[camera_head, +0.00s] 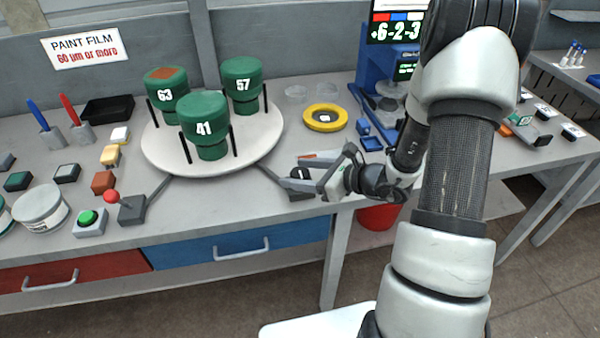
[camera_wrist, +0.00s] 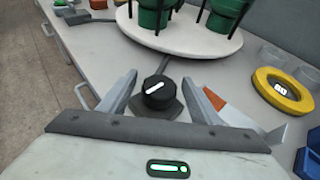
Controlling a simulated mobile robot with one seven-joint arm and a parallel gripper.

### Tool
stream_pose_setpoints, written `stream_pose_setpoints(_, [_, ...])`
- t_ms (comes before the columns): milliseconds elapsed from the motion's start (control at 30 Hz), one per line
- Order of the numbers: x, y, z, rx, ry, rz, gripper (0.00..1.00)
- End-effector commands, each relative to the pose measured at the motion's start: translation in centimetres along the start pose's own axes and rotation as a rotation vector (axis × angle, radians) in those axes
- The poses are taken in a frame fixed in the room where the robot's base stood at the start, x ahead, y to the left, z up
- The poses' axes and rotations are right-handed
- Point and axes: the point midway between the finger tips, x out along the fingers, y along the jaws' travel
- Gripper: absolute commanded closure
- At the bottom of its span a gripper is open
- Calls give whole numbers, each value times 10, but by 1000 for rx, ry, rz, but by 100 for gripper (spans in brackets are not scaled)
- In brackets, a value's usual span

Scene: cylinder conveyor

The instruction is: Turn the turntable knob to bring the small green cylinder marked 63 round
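The round white turntable (camera_head: 215,160) bears three green cylinders. The cylinder marked 63 (camera_head: 168,106), with a brown patch on top, is at the back left. The cylinder marked 41 (camera_head: 205,145) is at the front, and the one marked 57 (camera_head: 243,98) is at the back right. The black knob (camera_wrist: 157,92) with a white pointer line sits on a dark base in front of the turntable. My gripper (camera_wrist: 160,92) is open, with one finger on each side of the knob; I cannot tell whether they touch it. In the head view, my gripper (camera_head: 318,180) is at the table's front edge.
A yellow ring (camera_head: 325,118) lies right of the turntable. A red-balled lever (camera_head: 112,197) and a green button (camera_head: 90,219) are at the front left. A blue device (camera_head: 378,80) stands at the back right. A red bin (camera_head: 380,216) is below the table.

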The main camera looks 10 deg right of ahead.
Motion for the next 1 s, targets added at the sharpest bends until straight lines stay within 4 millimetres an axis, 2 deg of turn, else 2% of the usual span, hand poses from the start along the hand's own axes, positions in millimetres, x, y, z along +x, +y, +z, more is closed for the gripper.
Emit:
stream_pose_setpoints(33, [0,0,0,0,0,0,49])
stream_pose_setpoints(233, [0,0,0,0,0,0,83])
stream_pose_setpoints(633, [-1,-1,0,-29,-1,67,83])
stream_pose_setpoints(1000, [0,-1,0,-142,0,337,83])
